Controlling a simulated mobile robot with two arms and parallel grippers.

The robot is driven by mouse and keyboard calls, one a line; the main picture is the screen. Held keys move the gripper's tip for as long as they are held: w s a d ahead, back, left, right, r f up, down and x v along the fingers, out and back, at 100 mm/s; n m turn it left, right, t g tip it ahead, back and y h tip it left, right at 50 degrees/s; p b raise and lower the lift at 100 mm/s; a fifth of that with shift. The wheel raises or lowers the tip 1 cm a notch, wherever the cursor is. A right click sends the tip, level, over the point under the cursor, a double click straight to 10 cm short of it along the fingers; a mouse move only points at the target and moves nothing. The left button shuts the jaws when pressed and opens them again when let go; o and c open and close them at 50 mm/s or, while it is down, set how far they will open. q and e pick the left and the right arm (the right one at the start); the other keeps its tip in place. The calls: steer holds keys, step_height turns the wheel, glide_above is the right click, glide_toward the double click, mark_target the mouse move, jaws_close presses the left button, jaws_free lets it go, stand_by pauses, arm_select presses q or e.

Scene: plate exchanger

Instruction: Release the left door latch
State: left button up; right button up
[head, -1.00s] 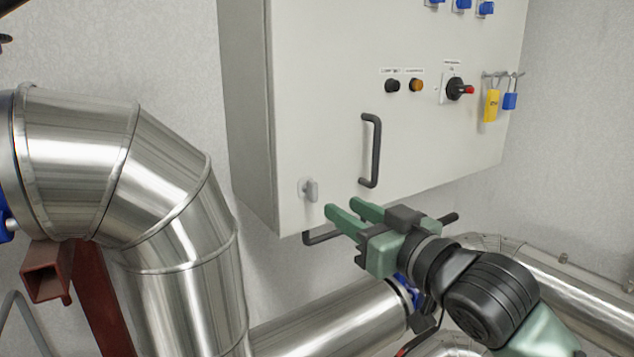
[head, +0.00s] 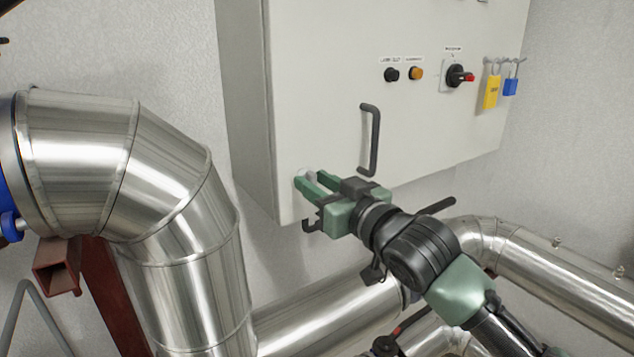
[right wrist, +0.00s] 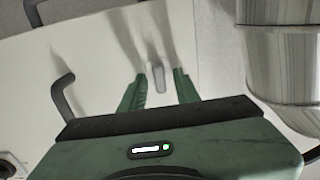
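The left door latch (head: 311,174) is a small light-grey tab low on the left side of the cabinet door (head: 330,80). In the head view my right gripper's fingers partly hide it. My right gripper (head: 308,179) is open, its green fingers pointing at the door on either side of the latch. In the right wrist view the latch (right wrist: 157,77) shows between the two spread fingertips (right wrist: 158,84), with a gap on each side. My left gripper is not in view.
A black door handle (head: 371,140) stands out right of and above the latch. Buttons, a red-tipped rotary switch (head: 458,75) and yellow (head: 491,92) and blue padlocks are higher up. Large metal pipes (head: 170,190) run left of and below the cabinet.

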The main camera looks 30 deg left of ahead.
jaws_close()
steer(key=n, duration=1.7)
steer(key=shift+s+f+n, duration=0.15)
steer(key=shift+f+n, duration=0.1)
steer(key=shift+n, duration=0.05)
stand_by(0.4)
steer(key=shift+a, duration=0.1)
steer(key=shift+o, duration=1.2)
jaws_free()
